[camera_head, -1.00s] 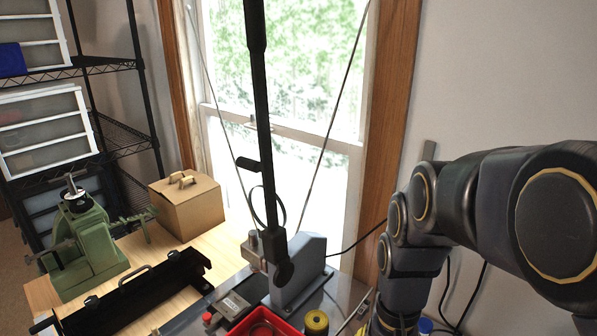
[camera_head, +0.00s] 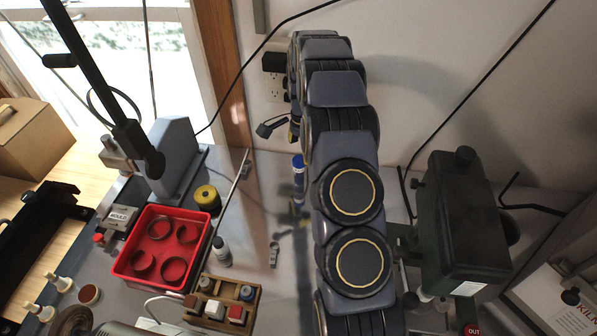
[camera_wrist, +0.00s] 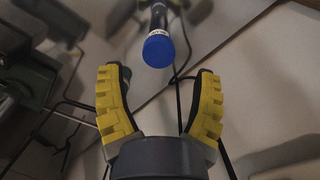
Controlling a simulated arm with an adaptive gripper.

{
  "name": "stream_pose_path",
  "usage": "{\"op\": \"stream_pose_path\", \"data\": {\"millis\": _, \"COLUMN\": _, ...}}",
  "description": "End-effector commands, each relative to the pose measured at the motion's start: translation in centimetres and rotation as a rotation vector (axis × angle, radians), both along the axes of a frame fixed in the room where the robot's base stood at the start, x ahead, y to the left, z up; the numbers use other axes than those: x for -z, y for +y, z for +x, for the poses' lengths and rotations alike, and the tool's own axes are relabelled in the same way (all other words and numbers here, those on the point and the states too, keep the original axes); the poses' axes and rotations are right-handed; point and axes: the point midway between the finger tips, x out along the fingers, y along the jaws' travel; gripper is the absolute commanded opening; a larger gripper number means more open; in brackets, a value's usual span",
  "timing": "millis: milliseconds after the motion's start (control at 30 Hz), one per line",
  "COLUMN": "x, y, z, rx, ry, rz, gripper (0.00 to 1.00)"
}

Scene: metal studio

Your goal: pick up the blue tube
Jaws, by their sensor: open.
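The blue tube (camera_head: 298,178) stands on the grey bench near the wall, left of my arm in the head view. In the wrist view, its round blue cap (camera_wrist: 158,50) faces the camera, with a dark body behind it. My gripper (camera_wrist: 157,75) is open and empty, with its two yellow-padded fingers spread. The cap appears between and just beyond the fingertips, touching neither. In the head view, my arm hides most of the gripper, and only a small yellow part shows above the tube.
A red tray (camera_head: 124,262) with rings, a yellow roll (camera_head: 207,197), a white bottle (camera_head: 221,251) and a wooden rack (camera_head: 247,311) stand to the left. A dark machine (camera_head: 462,225) stands at right. A black cable runs along the wall.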

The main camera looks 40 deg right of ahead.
Motion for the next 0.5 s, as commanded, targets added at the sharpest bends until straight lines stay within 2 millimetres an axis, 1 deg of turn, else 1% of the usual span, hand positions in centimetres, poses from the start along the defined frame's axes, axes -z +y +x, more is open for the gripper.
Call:
{"op": "stream_pose_path", "data": {"millis": 200, "x": 2.5, "y": 0.1, "z": -0.1, "rx": 0.0, "ry": 0.003, "rz": 0.001, "gripper": 0.65}}
{"op": "stream_pose_path", "data": {"millis": 367, "x": 3.8, "y": 0.3, "z": -0.2, "rx": -0.001, "ry": 0.005, "rz": 0.003, "gripper": 0.65}}
{"op": "stream_pose_path", "data": {"millis": 500, "x": 6.0, "y": 0.6, "z": -0.2, "rx": -0.002, "ry": 0.004, "rz": 0.003, "gripper": 0.65}}
